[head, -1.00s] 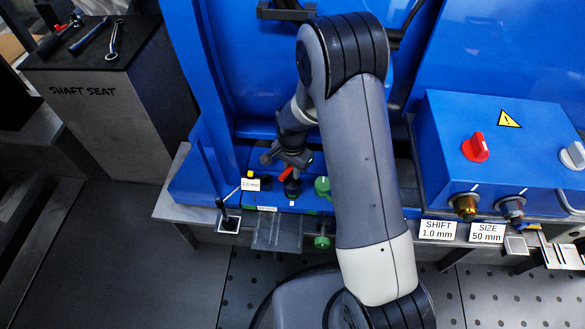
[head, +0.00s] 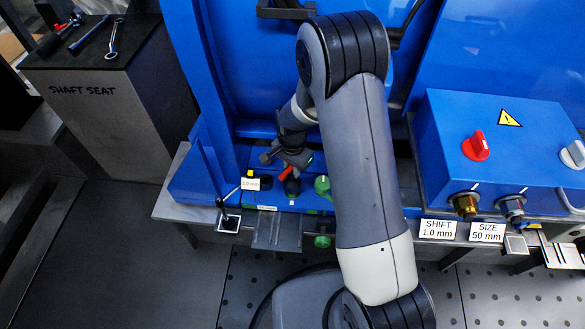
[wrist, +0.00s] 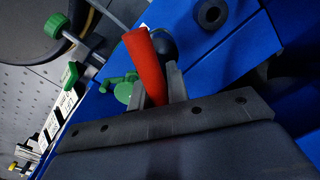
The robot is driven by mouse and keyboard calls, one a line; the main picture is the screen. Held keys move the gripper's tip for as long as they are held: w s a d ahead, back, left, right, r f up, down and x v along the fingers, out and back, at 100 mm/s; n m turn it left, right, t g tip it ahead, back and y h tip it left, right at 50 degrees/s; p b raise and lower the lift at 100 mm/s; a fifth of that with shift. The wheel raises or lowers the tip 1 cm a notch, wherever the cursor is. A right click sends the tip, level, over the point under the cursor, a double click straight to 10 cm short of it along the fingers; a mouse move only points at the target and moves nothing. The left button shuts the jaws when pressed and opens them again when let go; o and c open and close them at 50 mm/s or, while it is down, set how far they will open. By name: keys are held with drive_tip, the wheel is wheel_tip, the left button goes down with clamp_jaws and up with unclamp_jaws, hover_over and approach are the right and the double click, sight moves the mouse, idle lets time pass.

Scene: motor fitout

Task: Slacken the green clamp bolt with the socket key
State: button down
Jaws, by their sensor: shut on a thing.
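My gripper (head: 290,162) is shut on a red handle (wrist: 147,65), which stands up between the two jaws in the wrist view. The handle also shows below the gripper in the head view (head: 286,174). I cannot tell whether it belongs to the socket key; its lower end is hidden. A dark rounded part (wrist: 165,45) lies just behind it. A green knob-like part (head: 322,186) is right of the gripper on the blue machine's ledge. Another green knob (head: 323,241) is below it. Several green parts show in the wrist view, one (wrist: 124,90) close beside the handle. I cannot tell which is the clamp bolt.
A blue control box (head: 500,150) with a red knob (head: 475,147) is on the right. A dark stand (head: 110,85) marked "SHAFT SEAT" carries several tools at the upper left. A small lever (head: 228,202) rises left of the gripper. The floor in front is clear at left.

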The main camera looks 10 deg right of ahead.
drive_tip(key=shift+f+b, duration=1.05)
drive_tip(key=shift+f, duration=0.35)
idle(0.4)
drive_tip(key=shift+n, duration=1.4)
drive_tip(key=shift+n, duration=1.4)
